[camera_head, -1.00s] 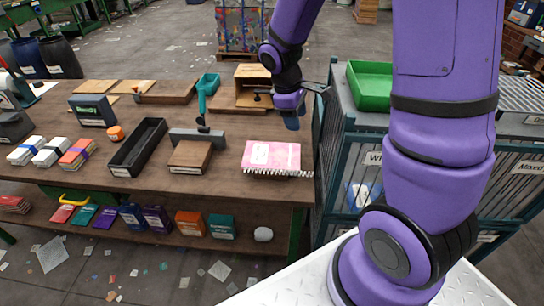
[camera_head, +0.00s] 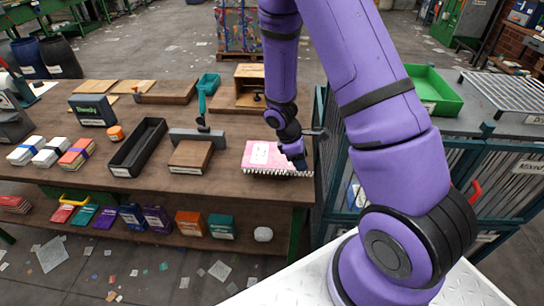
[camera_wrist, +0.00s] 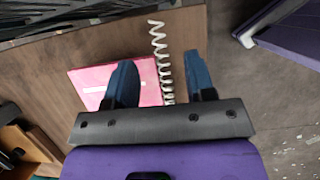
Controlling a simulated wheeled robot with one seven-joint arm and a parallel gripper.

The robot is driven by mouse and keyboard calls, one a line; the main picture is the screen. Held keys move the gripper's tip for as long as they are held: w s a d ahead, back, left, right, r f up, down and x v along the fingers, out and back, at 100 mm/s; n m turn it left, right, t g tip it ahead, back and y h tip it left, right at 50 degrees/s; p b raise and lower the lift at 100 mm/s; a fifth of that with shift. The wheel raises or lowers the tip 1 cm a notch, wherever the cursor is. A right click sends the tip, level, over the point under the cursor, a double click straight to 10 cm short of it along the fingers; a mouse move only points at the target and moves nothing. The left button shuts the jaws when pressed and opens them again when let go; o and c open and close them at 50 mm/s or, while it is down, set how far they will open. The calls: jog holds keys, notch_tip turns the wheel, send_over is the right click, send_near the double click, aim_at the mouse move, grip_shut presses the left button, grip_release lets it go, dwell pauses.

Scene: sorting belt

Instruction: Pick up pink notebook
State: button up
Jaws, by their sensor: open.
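The pink notebook (camera_head: 262,153) lies flat near the right end of the wooden table, with its white spiral binding along the near edge. My gripper (camera_head: 297,161) is low over the notebook's right end, pointing down. In the wrist view the notebook (camera_wrist: 92,82) lies beyond the left finger, and its white spiral runs between the two fingers. My gripper (camera_wrist: 162,85) is open with blue fingertips apart and nothing held. I cannot tell whether a finger touches the notebook.
A wooden block (camera_head: 190,157) and a black tray (camera_head: 136,148) lie left of the notebook. A teal-handled tool (camera_head: 206,90) and an open wooden box (camera_head: 250,84) stand behind. A green bin (camera_head: 432,92) sits on the cage at right. Bare tabletop surrounds the notebook.

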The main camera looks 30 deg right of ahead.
aim_at(306, 172)
jog(key=shift+x, duration=2.75)
jog(key=shift+w, duration=0.1)
grip_shut()
